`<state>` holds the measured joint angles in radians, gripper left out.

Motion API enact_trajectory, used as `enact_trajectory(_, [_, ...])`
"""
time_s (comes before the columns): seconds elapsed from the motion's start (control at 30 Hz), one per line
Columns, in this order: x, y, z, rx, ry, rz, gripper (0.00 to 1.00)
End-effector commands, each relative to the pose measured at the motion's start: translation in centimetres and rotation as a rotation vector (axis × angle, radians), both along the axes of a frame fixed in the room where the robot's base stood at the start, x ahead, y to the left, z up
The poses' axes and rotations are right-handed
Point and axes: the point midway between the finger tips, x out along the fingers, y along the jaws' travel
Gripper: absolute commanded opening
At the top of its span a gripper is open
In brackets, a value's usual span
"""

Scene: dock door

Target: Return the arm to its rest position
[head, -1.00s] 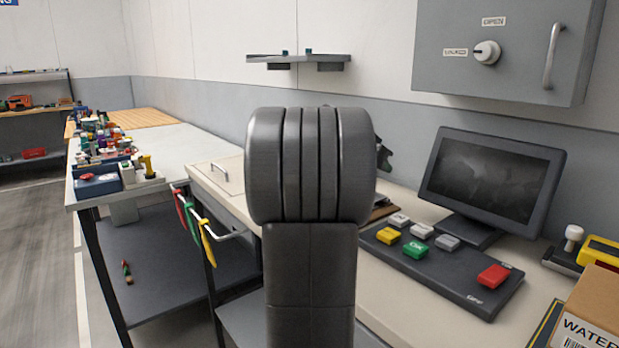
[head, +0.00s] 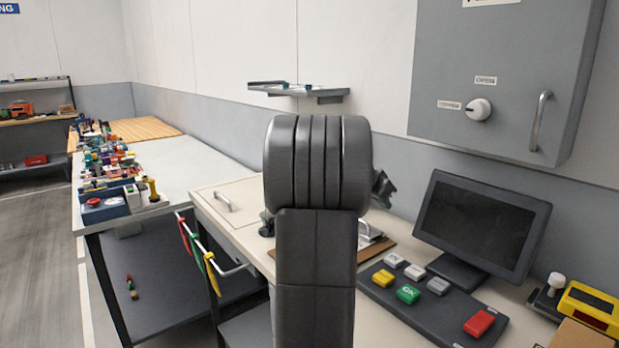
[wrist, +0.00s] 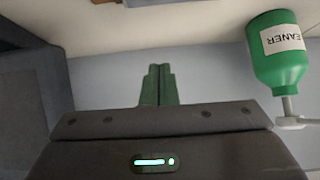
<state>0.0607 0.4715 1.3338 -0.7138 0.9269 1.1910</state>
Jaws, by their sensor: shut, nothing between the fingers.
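My arm rises through the middle of the head view, and its dark rounded joint hides part of the bench behind it. Only a small dark part of my gripper (head: 384,188) shows, just right of that joint. In the wrist view, the two fingers of my gripper (wrist: 157,86) are together with nothing between them. They are clear of any object, with a plain grey-blue wall surface behind them.
A button panel (head: 440,304) and a monitor (head: 484,222) stand on the bench to the right. A grey wall cabinet (head: 450,75) and a small shelf (head: 298,91) hang above. A green cleaner bottle (wrist: 277,55) appears upper right in the wrist view.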

Motion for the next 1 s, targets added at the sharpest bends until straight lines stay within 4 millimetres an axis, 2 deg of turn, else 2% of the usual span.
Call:
enact_trajectory(0.1, [0.1,-0.2,0.5,0.02,0.018,-0.001,0.0])
enact_trajectory(1.0, [1.0,-1.3,-0.2,0.182,0.142,0.0,0.0])
